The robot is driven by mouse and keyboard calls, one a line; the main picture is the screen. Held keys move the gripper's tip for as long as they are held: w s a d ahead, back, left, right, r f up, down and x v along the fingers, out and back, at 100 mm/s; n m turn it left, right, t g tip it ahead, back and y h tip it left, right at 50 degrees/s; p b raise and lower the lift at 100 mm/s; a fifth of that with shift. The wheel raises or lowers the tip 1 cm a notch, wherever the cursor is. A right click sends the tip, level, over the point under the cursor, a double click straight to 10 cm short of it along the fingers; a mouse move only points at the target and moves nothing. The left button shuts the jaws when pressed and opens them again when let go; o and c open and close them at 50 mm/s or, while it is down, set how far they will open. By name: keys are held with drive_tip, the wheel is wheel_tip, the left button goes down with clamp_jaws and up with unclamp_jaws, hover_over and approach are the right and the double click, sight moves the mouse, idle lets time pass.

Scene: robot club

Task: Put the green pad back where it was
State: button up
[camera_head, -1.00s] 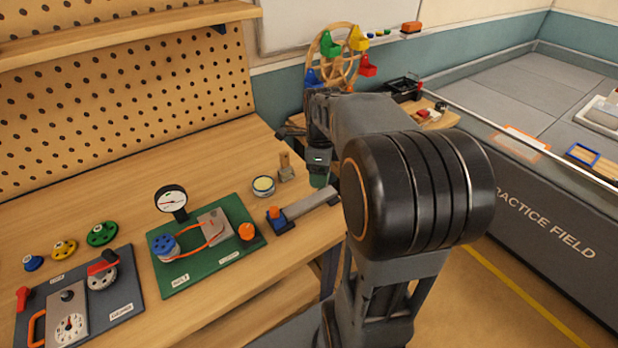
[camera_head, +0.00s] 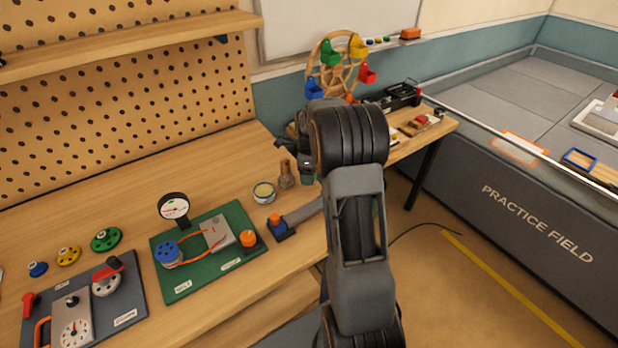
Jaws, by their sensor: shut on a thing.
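My gripper (camera_head: 306,166) is over the back right part of the workbench, partly hidden behind my arm. It is shut on a small dark green piece (camera_head: 307,180), which looks like the green pad; only a little of it shows below the jaws. It is just right of a small brown and grey upright item (camera_head: 286,174). I cannot tell whether the pad touches the bench.
On the workbench (camera_head: 120,185) are a round tin (camera_head: 264,192), a grey bar with an orange-topped block (camera_head: 277,227), a green belt board (camera_head: 185,284) and a grey dial board (camera_head: 125,297). A toy Ferris wheel (camera_head: 338,62) stands behind.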

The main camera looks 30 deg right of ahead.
drive_tip(key=shift+f, duration=1.55)
drive_tip(key=shift+f, duration=0.1)
drive_tip(key=o, duration=0.9)
wheel_tip(320, 180, up, 12)
drive_tip(key=shift+f, duration=0.1)
drive_tip(key=s+a+r+n+t, duration=0.1)
drive_tip(key=s+a+n+t, duration=0.1)
drive_tip(key=s+a+n, duration=0.6)
drive_tip(key=s+a+r+n+t, duration=0.1)
drive_tip(key=s+a+n, duration=0.8)
drive_tip(key=s+n, duration=0.4)
drive_tip(key=n, duration=0.5)
drive_tip(key=shift+r+t, duration=0.4)
